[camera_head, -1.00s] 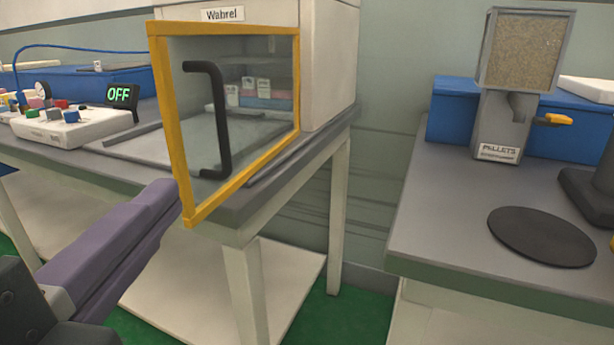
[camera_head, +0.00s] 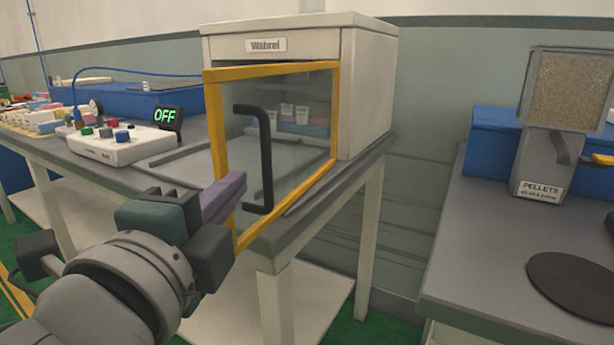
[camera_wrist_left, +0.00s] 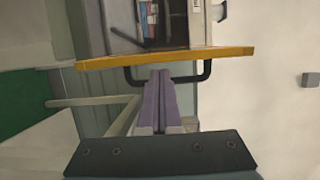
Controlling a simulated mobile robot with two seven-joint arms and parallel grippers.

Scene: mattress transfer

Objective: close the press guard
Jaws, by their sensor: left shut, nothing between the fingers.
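The press guard (camera_head: 228,120) is a clear panel in a yellow frame with a black handle (camera_head: 265,160). It stands swung out from the front of the white press (camera_head: 370,85) labelled Wabrel. My left gripper (camera_head: 238,190) has purple fingers, shut and empty, and overlaps the guard's lower left frame edge in the head view. In the left wrist view the shut fingers (camera_wrist_left: 160,80) point toward the guard's yellow edge (camera_wrist_left: 165,58), with their tips close to the black handle (camera_wrist_left: 205,78). I cannot tell whether they touch it. My right gripper is not in view.
A control box (camera_head: 118,148) and a display reading OFF (camera_head: 166,118) stand left of the press on the grey table (camera_head: 300,236). At right, another table (camera_head: 470,290) holds a pellets dispenser (camera_head: 540,165) and a black disc (camera_head: 575,285). A gap separates the tables.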

